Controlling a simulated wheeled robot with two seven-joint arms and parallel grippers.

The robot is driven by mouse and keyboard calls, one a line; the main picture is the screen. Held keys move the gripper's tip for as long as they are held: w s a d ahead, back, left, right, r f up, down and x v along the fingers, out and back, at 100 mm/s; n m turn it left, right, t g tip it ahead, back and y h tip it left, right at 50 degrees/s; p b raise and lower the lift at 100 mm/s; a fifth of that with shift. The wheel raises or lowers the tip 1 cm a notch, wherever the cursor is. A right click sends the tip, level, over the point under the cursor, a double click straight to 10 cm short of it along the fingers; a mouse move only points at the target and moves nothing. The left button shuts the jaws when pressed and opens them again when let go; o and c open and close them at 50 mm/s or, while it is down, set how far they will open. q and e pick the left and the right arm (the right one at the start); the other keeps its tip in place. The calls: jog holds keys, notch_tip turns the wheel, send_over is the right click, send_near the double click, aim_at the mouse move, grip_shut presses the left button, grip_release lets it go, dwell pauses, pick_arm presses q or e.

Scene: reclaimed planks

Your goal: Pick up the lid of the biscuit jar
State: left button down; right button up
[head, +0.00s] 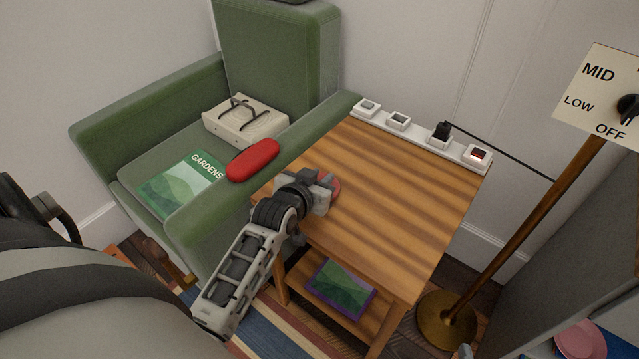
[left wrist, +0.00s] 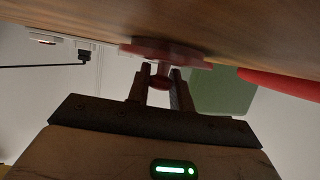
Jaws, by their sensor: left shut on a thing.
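The lid of the biscuit jar is a dull red disc with a knob. In the head view only part of the lid (head: 336,187) shows beyond my left gripper (head: 318,190), near the left edge of the wooden side table (head: 400,190). In the left wrist view the lid (left wrist: 165,52) lies against or very close to the tabletop (left wrist: 230,25); I cannot tell whether they touch. The left gripper (left wrist: 160,85) has its two fingers shut on the knob. No jar body is recognisable.
A red case (head: 253,160) lies on the green armchair's arm beside the table. A power strip (head: 420,132) runs along the table's back edge. A brass lamp pole (head: 530,225) stands to the right. Most of the tabletop is clear. A framed picture (head: 340,287) lies on the lower shelf.

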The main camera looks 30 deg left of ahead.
aim_at(319, 178)
pick_arm(q)
jog(key=shift+r, duration=0.1)
notch_tip(319, 178, up, 4)
jog(key=shift+s+f+p, duration=0.1)
jog(key=shift+s+p, duration=0.05)
jog(key=shift+p, duration=0.65)
jog(key=w+r+p+v, duration=0.1)
jog(key=r+p+v, duration=0.1)
jog(key=v, duration=1.4)
jog(key=shift+d+r+p, duration=0.3)
jog(key=shift+p, duration=0.2)
pick_arm(e)
jog(key=shift+w+d+r, duration=0.1)
jog(key=shift+r, duration=0.8)
pick_arm(q)
jog(key=shift+w, duration=0.1)
